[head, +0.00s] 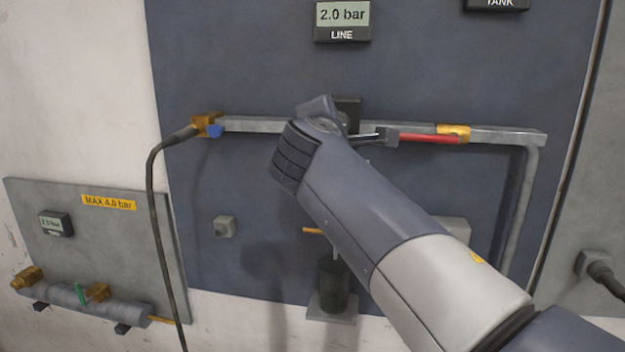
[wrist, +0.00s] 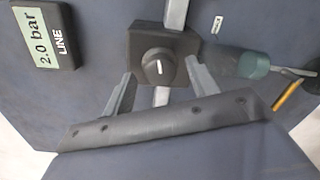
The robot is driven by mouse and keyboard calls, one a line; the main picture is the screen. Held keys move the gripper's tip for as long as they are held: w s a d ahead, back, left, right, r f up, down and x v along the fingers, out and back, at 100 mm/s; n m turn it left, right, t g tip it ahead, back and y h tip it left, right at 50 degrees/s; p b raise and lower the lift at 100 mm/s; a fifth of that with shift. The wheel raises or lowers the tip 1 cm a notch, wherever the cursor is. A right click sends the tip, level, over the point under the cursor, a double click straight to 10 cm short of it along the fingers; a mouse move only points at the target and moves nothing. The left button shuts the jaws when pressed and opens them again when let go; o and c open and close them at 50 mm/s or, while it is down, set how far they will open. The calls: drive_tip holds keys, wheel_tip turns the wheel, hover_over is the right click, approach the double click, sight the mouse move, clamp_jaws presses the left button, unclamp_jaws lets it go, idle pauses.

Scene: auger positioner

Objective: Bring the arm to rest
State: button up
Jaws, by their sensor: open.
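My gripper (head: 368,136) is in front of the pipe on the blue-grey wall panel, with much of it hidden behind my own arm in the head view. In the wrist view my gripper (wrist: 160,75) has its two grey fingers spread apart with nothing held. A black block with a round dark knob (wrist: 157,68) lies between and just beyond the fingertips. The knob's white mark shows. I cannot tell whether a finger touches the block. In the head view only part of the black block (head: 347,108) shows behind my wrist.
The LINE gauge (head: 342,18) reads 2.0 bar. A red lever (head: 428,138) lies along the pipe (head: 510,137) close to my gripper. A blue-handled brass valve (head: 208,125) with a black hose (head: 153,200) is left. A lower panel (head: 120,245) carries a MAX 4.0 bar label.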

drive_tip(key=shift+w+d, duration=0.15)
drive_tip(key=shift+w, duration=0.45)
drive_tip(key=b+v, duration=0.2)
drive_tip(key=v, duration=0.9)
drive_tip(key=p+x, duration=0.3)
drive_tip(key=x, duration=0.8)
drive_tip(key=s+n+p, duration=0.1)
drive_tip(key=n+p, duration=0.2)
drive_tip(key=n, duration=0.2)
drive_tip(key=s+n+p, duration=0.1)
drive_tip(key=n+p, duration=0.2)
drive_tip(key=n, duration=0.2)
drive_tip(key=s+a+n+p, duration=0.1)
drive_tip(key=s+n+p, duration=0.1)
drive_tip(key=n+p, duration=0.2)
drive_tip(key=shift+a+n, duration=0.1)
drive_tip(key=shift+n, duration=0.3)
